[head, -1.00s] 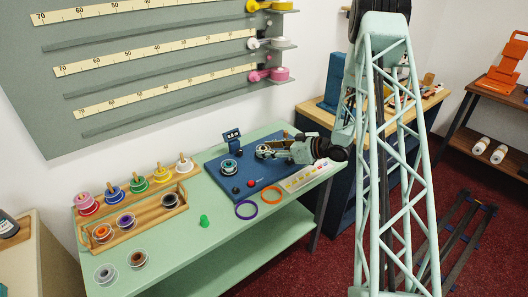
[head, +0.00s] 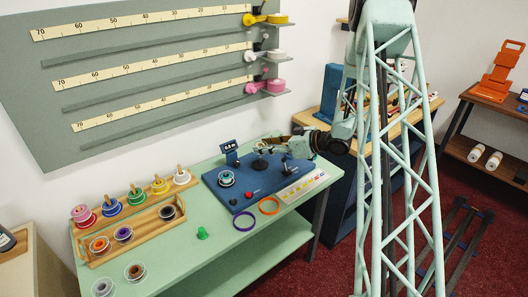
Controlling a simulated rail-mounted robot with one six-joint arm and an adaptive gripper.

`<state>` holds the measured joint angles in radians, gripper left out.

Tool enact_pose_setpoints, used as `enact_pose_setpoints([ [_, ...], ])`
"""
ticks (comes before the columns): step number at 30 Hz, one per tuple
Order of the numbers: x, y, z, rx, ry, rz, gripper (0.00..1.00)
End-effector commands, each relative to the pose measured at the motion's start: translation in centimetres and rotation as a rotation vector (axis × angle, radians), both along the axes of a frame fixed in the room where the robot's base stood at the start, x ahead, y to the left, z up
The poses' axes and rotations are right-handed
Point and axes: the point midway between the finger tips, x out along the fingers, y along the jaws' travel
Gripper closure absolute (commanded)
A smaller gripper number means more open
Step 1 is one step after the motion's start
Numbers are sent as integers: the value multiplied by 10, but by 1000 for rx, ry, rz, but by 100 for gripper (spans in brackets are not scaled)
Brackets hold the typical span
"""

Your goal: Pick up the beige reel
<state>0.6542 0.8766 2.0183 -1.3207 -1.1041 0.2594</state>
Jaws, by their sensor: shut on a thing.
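My gripper (head: 273,143) is above the back right of the blue board (head: 232,190), reaching in from the right. It is shut on a reel, which I take to be the beige reel; it shows only as a small pale shape among the fingers, so its colour is hard to tell. The dark post (head: 260,164) on the board below stands bare, apart from the gripper.
On the board are another reel (head: 226,179), a small display (head: 230,149) and a red knob (head: 249,195). Purple (head: 244,221) and orange (head: 269,206) rings lie in front. Coloured reels on a wooden rack (head: 140,218) stand left. A ruled panel (head: 120,70) is behind.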

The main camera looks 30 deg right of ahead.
Motion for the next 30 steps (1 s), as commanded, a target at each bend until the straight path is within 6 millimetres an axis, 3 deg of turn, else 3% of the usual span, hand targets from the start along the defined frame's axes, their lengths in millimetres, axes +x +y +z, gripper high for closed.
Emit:
enact_pose_setpoints([
  [9,0,0,19,0,0,-1,74],
  [30,0,1,21,0,0,-1,74],
])
